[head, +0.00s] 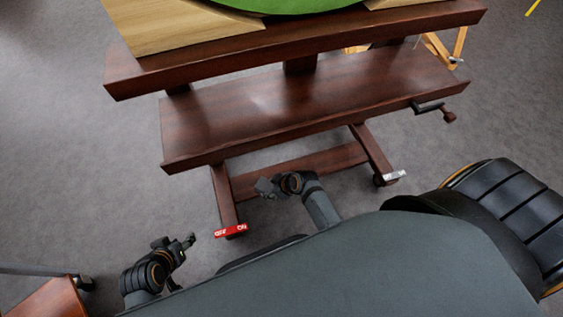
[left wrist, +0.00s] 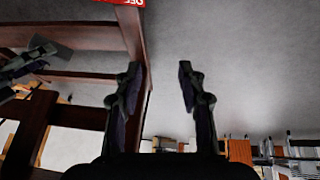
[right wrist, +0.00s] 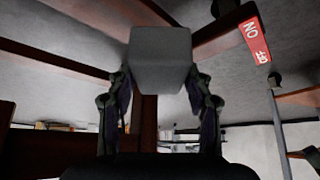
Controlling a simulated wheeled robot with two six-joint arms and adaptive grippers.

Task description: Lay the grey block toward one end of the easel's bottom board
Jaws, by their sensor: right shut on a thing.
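The grey block (right wrist: 160,58) is held between the fingers of my right gripper (right wrist: 160,85), which is shut on it. In the head view the block (head: 264,187) is small, at the left tip of my right gripper (head: 276,186), in front of the easel's low crossbar. It also shows in the left wrist view (left wrist: 50,45). The dark red-brown easel has a broad lower board (head: 310,100), bare where visible, beyond and above the block in the picture. My left gripper (left wrist: 160,70) is open and empty; in the head view (head: 188,242) it is left of the easel's left foot.
An upper ledge (head: 300,45) holds a wooden panel (head: 180,25) with a green shape (head: 290,5). A crank handle (head: 435,110) sticks out at right. The feet carry a red label (head: 230,231) and a white one (head: 395,175). Grey floor (head: 60,150) is clear at left.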

